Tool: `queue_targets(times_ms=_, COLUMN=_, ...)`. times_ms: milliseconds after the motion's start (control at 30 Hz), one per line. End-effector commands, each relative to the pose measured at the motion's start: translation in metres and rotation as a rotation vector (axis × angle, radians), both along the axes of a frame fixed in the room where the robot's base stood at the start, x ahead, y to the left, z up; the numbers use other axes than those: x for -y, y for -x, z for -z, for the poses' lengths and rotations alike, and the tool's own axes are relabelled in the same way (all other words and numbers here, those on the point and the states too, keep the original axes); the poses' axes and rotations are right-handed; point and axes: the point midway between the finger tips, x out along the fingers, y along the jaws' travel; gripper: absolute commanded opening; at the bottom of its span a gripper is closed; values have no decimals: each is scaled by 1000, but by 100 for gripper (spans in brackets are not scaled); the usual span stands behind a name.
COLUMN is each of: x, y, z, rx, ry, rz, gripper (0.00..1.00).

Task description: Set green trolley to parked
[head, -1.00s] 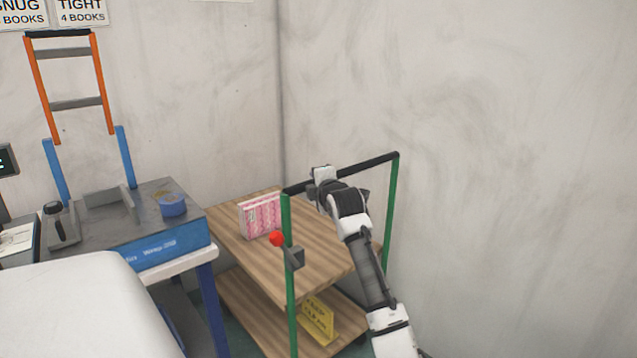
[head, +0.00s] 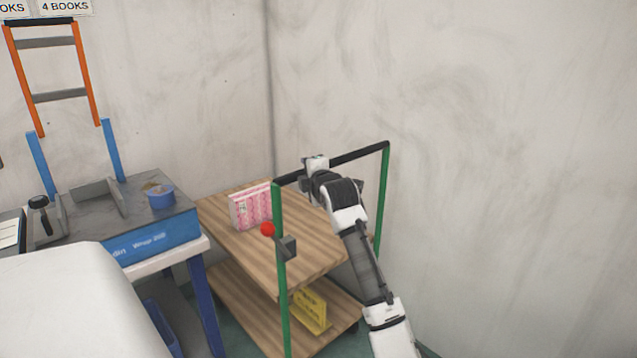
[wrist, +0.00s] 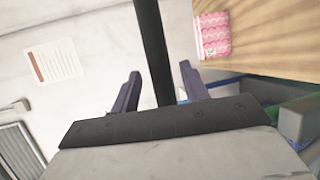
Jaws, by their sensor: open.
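The green trolley has green uprights (head: 281,300), a black push bar (head: 358,152) and two wooden shelves (head: 300,262). It stands in the corner by the walls. A red ball-topped lever (head: 267,229) on a grey block is on its near left upright. My gripper (head: 316,168) is at the push bar, with its fingers hidden in the head view. In the wrist view my gripper (wrist: 160,90) is open, and the black bar (wrist: 152,45) runs between its two fingers. I cannot tell whether they touch it.
A pink patterned block of books (head: 251,207) stands on the top shelf and a yellow sign (head: 311,311) on the lower one. A workbench with a blue-fronted machine (head: 155,245) is close on the left. Walls close the back and right.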

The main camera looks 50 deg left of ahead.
Motion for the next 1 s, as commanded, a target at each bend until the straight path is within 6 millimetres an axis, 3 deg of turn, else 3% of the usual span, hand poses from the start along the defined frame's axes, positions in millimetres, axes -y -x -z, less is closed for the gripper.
queue_targets(times_ms=500, x=88, y=41, z=-18, rx=2, ry=-4, rz=0, gripper=45)
queue_targets(times_ms=700, x=101, y=47, z=-21, rx=2, ry=-2, rz=0, gripper=45)
queue_targets(times_ms=1000, x=102, y=48, z=-21, rx=1, ry=-2, rz=-1, gripper=45)
